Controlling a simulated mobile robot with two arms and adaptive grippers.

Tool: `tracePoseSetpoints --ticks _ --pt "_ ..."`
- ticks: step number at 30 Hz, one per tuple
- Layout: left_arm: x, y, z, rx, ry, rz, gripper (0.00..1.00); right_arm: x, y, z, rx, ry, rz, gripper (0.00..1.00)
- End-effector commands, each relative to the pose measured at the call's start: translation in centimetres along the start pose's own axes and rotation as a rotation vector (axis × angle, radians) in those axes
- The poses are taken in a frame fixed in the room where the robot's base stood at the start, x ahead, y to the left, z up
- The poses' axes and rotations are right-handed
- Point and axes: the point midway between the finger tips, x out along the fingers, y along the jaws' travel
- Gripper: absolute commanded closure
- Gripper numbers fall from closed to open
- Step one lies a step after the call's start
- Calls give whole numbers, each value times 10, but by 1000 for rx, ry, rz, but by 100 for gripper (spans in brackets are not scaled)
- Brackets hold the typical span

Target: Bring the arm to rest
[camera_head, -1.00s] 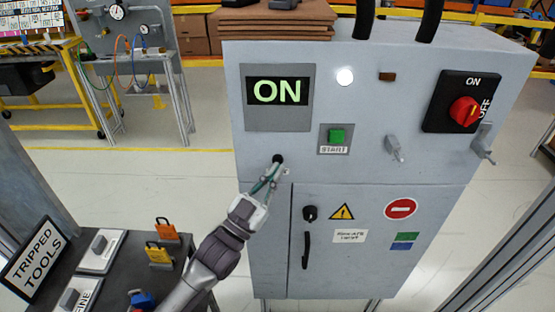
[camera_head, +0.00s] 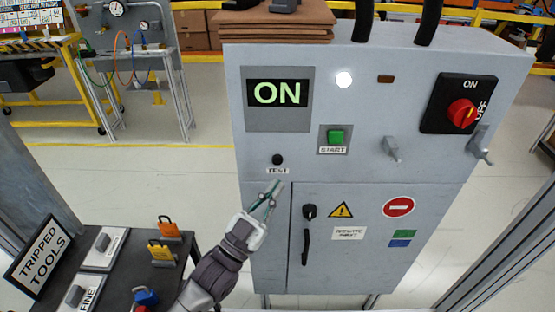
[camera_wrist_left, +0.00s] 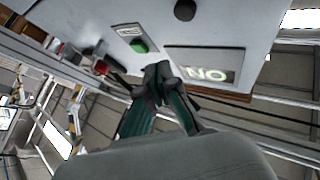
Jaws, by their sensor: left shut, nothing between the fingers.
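My left gripper (camera_head: 272,190) is shut and empty in front of the grey control cabinet (camera_head: 360,75), just below the black TEST button (camera_head: 278,159). Its fingertips look apart from the button. In the left wrist view the shut fingers (camera_wrist_left: 156,72) meet in front of the cabinet, with the green START button (camera_wrist_left: 139,46) and the ON display (camera_wrist_left: 208,74) beyond them. In the head view the ON display (camera_head: 278,94) is lit and the white lamp (camera_head: 344,79) glows. The red rotary switch (camera_head: 462,112) is at the upper right. My right gripper is not in view.
A dark table (camera_head: 118,270) at the lower left holds a TRIPPED TOOLS sign (camera_head: 40,258), padlocks (camera_head: 162,252) and small blocks. The cabinet's lower door has a black handle (camera_head: 306,246). Open floor (camera_head: 150,175) lies left of the cabinet.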

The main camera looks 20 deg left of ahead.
Motion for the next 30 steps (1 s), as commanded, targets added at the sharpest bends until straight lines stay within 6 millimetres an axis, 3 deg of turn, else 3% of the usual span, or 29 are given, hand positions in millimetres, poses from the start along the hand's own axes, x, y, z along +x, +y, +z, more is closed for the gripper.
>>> tracePoseSetpoints --ticks 17,20,23,26,30 --pt "0 0 0 0 0 0 100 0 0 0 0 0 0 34" --pt "-2 0 9 -1 -20 -1 100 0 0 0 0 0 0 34" --pt "-12 2 40 -7 -101 -4 100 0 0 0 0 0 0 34" --pt "-37 6 97 -17 -249 -7 100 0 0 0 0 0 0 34" --pt "-95 16 187 -38 -507 -12 100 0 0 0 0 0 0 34"
